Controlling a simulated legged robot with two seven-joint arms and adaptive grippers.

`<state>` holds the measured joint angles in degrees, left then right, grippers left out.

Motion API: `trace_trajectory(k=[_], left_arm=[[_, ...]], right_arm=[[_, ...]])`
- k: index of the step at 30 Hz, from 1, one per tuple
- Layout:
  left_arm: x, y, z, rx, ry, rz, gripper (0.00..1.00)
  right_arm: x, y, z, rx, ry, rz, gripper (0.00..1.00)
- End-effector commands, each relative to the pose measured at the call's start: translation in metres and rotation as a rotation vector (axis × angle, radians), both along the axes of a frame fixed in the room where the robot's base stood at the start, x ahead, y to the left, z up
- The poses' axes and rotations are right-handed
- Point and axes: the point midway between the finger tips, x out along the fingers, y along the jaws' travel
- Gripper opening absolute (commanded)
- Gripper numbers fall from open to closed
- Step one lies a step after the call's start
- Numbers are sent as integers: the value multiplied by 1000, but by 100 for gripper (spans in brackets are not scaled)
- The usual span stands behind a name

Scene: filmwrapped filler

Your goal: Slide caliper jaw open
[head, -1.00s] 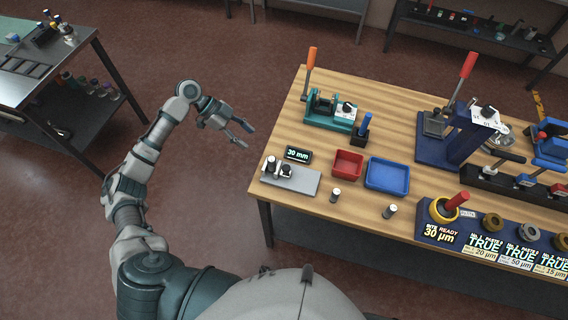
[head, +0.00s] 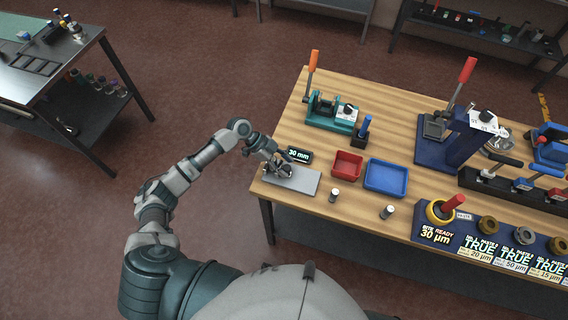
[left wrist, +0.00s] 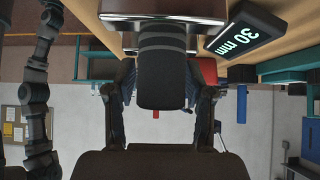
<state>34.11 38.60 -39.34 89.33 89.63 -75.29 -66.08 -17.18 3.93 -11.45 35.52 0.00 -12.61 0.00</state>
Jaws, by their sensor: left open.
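The gauge's grey base plate (head: 302,182) lies at the left edge of the wooden table in the head view. Its small black display (head: 299,155) reads 30 mm, and it also shows in the left wrist view (left wrist: 243,30). My left gripper (head: 283,168) is over the left end of the plate and hides most of the posts there. In the left wrist view a dark, ridged cylindrical post (left wrist: 161,72) stands between the two spread fingers of the left gripper (left wrist: 160,112). I cannot tell whether either finger touches it. My right gripper is not in view.
A red tray (head: 347,165) and a blue tray (head: 386,177) stand right of the plate. Two small cylinders (head: 334,195) (head: 387,212) stand near the front edge. A teal lever fixture (head: 331,113) is behind.

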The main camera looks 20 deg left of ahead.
Motion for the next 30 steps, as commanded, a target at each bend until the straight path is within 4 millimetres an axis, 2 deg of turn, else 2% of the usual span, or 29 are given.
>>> trace_trajectory(k=[10,15,16,17,23,30], left_arm=[[0,2,-5,-3,0,1,53],[0,2,-5,-3,0,1,10],[0,2,-5,-3,-1,2,3],[0,2,-5,-2,-1,2,0],[1,0,-5,0,-1,2,0],[0,-42,-4,-4,-1,0,0]], right_arm=[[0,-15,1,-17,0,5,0],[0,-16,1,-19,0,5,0],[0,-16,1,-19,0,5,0],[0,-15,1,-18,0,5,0],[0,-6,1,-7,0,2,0],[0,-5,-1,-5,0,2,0]])
